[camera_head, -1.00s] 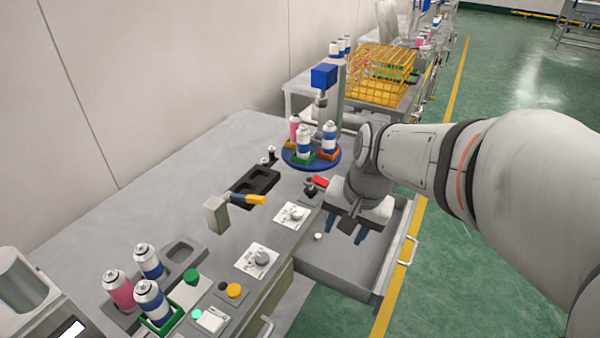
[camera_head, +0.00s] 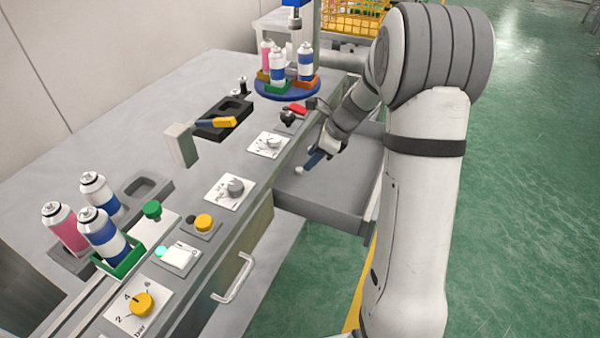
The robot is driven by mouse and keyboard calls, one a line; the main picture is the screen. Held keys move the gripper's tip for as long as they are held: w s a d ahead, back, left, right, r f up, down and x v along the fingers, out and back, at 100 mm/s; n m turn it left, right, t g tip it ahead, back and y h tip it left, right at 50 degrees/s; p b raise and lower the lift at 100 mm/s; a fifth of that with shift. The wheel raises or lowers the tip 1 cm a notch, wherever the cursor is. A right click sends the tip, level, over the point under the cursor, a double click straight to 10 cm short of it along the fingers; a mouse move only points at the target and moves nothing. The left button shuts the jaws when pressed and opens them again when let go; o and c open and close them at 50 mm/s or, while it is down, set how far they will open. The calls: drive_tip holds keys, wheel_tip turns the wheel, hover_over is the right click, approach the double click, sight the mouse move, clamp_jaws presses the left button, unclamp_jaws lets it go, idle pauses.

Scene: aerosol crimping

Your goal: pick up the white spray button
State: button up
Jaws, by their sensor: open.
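The white spray button (camera_head: 299,169) is a very small white piece lying on the floor of the open drawer, near its left side. The gripper is open. The fingers overlap in this view, so I cannot tell whether they touch the button or stand around it.
A blue turntable (camera_head: 287,92) with several cans stands behind. The green floor at right is free.

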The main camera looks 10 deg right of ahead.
sight(300, 169)
drive_tip(key=b+x, duration=0.1)
drive_tip(key=x, duration=0.4)
drive_tip(key=shift+a+r+b, duration=0.15)
drive_tip(key=shift+b, duration=0.15)
drive_tip(key=shift+s, duration=0.1)
drive_tip(key=shift+c, duration=0.2)
clamp_jaws()
